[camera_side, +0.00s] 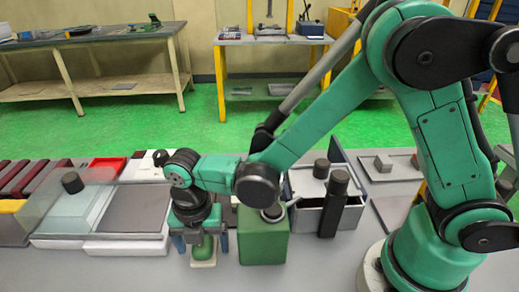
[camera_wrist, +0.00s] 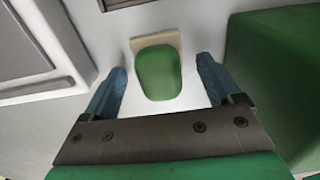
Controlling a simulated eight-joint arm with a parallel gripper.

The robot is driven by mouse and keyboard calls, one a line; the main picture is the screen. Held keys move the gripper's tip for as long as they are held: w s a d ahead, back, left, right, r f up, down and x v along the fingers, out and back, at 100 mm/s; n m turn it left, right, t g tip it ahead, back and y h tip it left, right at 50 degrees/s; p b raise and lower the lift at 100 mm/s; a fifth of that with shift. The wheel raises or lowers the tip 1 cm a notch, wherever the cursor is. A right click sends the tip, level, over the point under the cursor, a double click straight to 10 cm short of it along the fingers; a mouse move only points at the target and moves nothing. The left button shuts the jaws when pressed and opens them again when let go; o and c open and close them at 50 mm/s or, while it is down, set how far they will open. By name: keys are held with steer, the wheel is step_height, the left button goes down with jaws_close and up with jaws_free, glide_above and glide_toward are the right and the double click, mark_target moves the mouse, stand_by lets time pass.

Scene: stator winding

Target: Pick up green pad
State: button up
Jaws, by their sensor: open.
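The green pad (camera_wrist: 159,73) is a rounded green block on a beige base (camera_wrist: 155,41), seen in the wrist view between my two blue fingers. In the side view the green pad (camera_side: 203,247) stands on the table under my gripper (camera_side: 199,243), with its beige base (camera_side: 204,263) at the bottom. My gripper (camera_wrist: 160,88) is open, with one finger on each side of the pad. Gaps show between the fingers and the pad in the wrist view. The top of the pad is partly hidden by my wrist in the side view.
A green box (camera_side: 263,236) stands close to the right of my gripper. A white-based case with a grey top (camera_side: 130,214) lies to the left. A grey bin (camera_side: 309,215) with dark cylinders is further right. The table front (camera_side: 150,273) is bare.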

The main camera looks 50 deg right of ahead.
jaws_close()
stand_by(0.3)
step_height(320, 180, up, 20)
stand_by(0.5)
